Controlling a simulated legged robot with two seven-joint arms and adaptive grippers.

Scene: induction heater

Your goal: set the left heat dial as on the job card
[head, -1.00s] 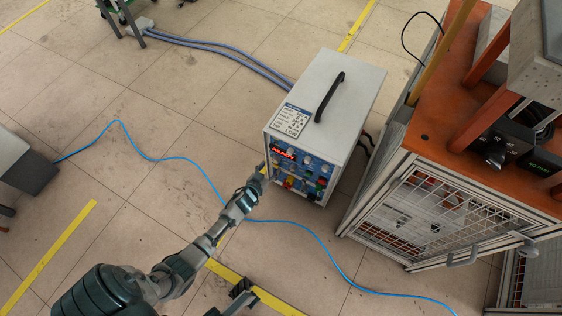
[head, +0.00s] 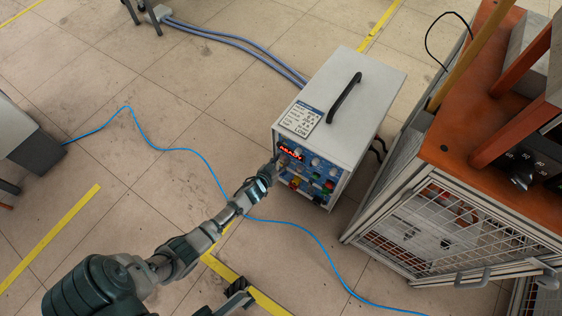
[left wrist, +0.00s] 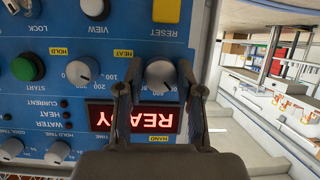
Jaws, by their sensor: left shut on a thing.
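The induction heater (head: 350,95) is a white box with a blue control panel (head: 318,175) on its front. The job card (head: 302,119) lies on its top; its bottom line reads LOW, and the other lines are too small to read surely. My left gripper (head: 277,163) is at the panel's left edge, below the red READY display (head: 290,153). In the left wrist view the panel appears upside down. There the gripper (left wrist: 160,88) has its fingers on both sides of a grey dial (left wrist: 160,75), shut on it. The dial's pointer is partly hidden.
Another grey dial (left wrist: 82,72) and a green START button (left wrist: 27,69) sit beside the held dial. An orange-topped bench with a mesh cage (head: 440,225) stands right of the heater. A blue cable (head: 205,178) crosses the floor. The floor left of the heater is mostly clear.

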